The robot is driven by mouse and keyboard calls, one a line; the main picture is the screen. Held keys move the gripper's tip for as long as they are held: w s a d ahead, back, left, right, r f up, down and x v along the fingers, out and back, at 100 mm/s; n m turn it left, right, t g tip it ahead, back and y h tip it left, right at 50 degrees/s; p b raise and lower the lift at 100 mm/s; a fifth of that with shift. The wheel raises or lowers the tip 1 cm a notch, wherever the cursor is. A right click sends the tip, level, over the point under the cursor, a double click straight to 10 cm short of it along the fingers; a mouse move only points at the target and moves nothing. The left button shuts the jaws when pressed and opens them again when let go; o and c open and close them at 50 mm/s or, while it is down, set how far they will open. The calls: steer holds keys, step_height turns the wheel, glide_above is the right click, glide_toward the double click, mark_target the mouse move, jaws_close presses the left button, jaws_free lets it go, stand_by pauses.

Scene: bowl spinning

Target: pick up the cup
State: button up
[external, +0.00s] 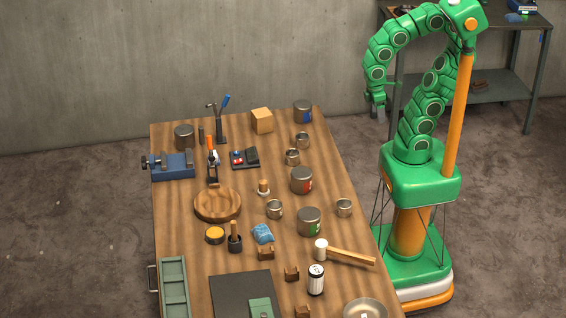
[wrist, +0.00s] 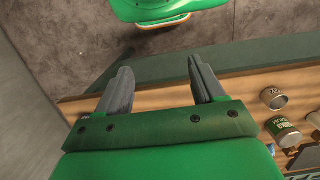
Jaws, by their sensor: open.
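Several small metal cups stand on the wooden table (external: 185,240): one at the back right (external: 302,140), one just in front of it (external: 292,157), one near the middle (external: 274,209) and one near the right edge (external: 344,207). Which one the task means cannot be told. My gripper (external: 377,112) hangs high to the right of the table's back end, open and empty, apart from all cups. In the wrist view its two fingers (wrist: 160,75) are spread with nothing between them. A small metal cup (wrist: 273,98) shows at the right there.
Larger labelled tins (external: 301,180) stand among the cups; one shows in the wrist view (wrist: 284,132). A shelf (external: 500,88) stands behind my arm.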

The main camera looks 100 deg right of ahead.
steer(key=shift+o, duration=1.4)
steer(key=n+t, duration=0.2)
steer(key=n, duration=0.1)
glide_above(345, 205)
steer(key=a, duration=0.2)
steer(key=f, duration=1.2)
steer(key=shift+w+f, duration=0.2)
steer(key=shift+f, duration=0.1)
steer(key=shift+w+a+f, duration=0.1)
steer(key=shift+w+f, duration=0.05)
steer(key=shift+f, duration=2.4)
